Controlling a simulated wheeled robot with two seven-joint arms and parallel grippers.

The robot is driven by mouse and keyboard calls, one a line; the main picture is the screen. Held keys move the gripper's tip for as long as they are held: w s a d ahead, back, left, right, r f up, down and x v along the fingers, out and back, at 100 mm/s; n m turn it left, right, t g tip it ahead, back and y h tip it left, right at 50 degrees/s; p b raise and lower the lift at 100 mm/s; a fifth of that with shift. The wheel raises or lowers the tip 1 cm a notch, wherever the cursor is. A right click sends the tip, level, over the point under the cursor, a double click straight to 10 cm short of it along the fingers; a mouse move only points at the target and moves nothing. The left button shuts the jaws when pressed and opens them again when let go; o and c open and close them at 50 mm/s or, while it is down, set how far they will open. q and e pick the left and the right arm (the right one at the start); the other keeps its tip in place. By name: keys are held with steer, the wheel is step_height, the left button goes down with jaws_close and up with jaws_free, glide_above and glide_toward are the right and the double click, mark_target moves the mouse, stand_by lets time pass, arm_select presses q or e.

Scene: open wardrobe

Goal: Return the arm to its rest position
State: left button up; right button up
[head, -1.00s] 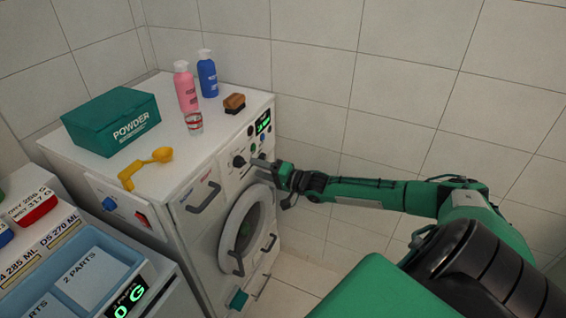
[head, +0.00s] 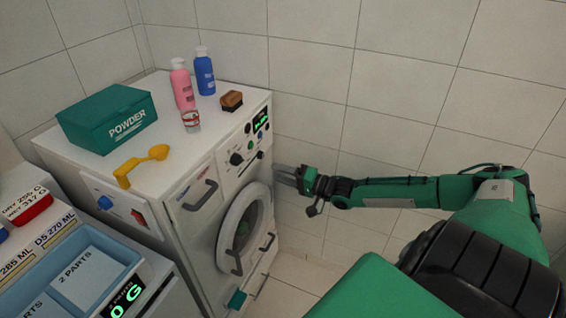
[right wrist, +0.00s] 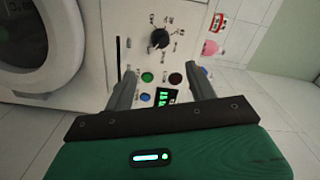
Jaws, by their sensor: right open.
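My right gripper (head: 288,176) is in front of the right side of the white washing machine's front (head: 203,231), a little apart from it, with my green right arm (head: 400,192) reaching in from the right. In the right wrist view, its two fingers (right wrist: 158,92) are spread with nothing between them. Behind them are the machine's dial (right wrist: 159,39), coloured buttons and lit green display (right wrist: 166,97). My left gripper is not in view.
On the machine top stand a green powder box (head: 108,118), yellow scoop (head: 140,166), pink bottle (head: 182,86), blue bottle (head: 204,72), small red-and-white cup (head: 191,121) and brown brush (head: 231,100). A blue tray (head: 128,253) is at lower left. The tiled wall is behind my arm.

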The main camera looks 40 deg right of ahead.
stand_by(0.4)
steer(key=s+d+f+n+g+h, duration=0.1)
steer(key=s+d+f+h, duration=0.1)
steer(key=f, duration=0.9)
steer(key=s+d+f+n+g+h, duration=0.1)
steer(key=s+f+n+g+h, duration=0.15)
steer(key=f, duration=0.95)
steer(key=s+a+f+n+g+h, duration=0.1)
steer(key=s+f, duration=0.4)
steer(key=f, duration=0.3)
steer(key=s+a+f+n+g+h, duration=0.1)
steer(key=s+f+g, duration=0.1)
steer(key=s+f, duration=0.45)
steer(key=s+a+f+n+g, duration=0.2)
steer(key=s+a+f, duration=0.3)
steer(key=s+f, duration=0.35)
steer(key=s+a+f+n+g, duration=0.1)
steer(key=s+a+f+g, duration=0.3)
steer(key=s+f, duration=0.45)
steer(key=s+a+f+n+g, duration=0.1)
steer(key=s+a+f+n, duration=0.1)
steer(key=s+a, duration=0.5)
steer(key=s+a+f+n+g, duration=0.1)
steer(key=s+a+f+g, duration=0.1)
steer(key=s+a+f, duration=0.2)
steer(key=s+a, duration=0.2)
steer(key=s, duration=0.2)
steer(key=shift+s+a+n, duration=0.2)
steer(key=shift+a+n, duration=0.15)
